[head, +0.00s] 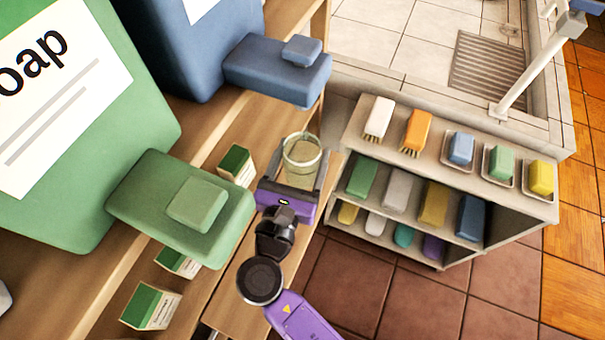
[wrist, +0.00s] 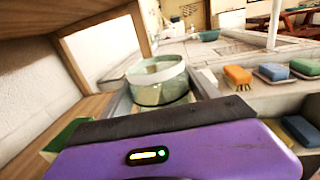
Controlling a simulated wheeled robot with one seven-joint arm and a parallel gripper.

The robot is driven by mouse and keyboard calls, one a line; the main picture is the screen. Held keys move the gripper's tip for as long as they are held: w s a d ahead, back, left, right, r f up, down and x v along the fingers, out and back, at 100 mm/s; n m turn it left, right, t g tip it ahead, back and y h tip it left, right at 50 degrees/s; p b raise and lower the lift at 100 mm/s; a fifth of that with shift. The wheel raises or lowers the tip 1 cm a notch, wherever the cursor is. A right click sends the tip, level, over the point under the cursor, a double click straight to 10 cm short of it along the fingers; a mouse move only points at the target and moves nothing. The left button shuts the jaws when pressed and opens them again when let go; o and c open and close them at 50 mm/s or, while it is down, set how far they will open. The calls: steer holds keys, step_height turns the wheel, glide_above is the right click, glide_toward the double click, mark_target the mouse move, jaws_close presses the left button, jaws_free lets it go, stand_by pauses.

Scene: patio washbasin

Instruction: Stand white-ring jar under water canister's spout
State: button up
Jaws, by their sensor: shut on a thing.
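A clear glass jar (head: 302,163) with a pale rim ring is between the fingers of my gripper (head: 296,172), which is shut on it. The jar is upright and looks empty; it also shows in the wrist view (wrist: 160,88). I cannot tell whether its base touches the wooden ledge. The blue canister (head: 185,55) stands at the top left with its blue spout block (head: 278,72) jutting right. The jar appears below that block in the picture, clear of it. The blue canister's label is cut off, so its wording is hidden.
A green canister (head: 90,120) labelled "oap" has a spout block (head: 180,208) left of my arm. Green-and-white boxes (head: 236,163) stand below it. A shelf (head: 440,165) with brushes and soaps stands close on the right. Tiled floor (head: 400,285) is open in front.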

mark_target(307, 157)
steer(key=shift+f+b, duration=0.3)
steer(key=shift+f, duration=2.65)
steer(key=shift+f, duration=0.2)
steer(key=o, duration=1.4)
steer(key=shift+c, duration=0.2)
steer(key=shift+r, duration=0.1)
steer(key=shift+r, duration=0.2)
steer(key=v, duration=1.2)
steer(key=shift+d+b, duration=0.1)
steer(key=shift+b, duration=0.25)
steer(key=shift+s+f, duration=0.1)
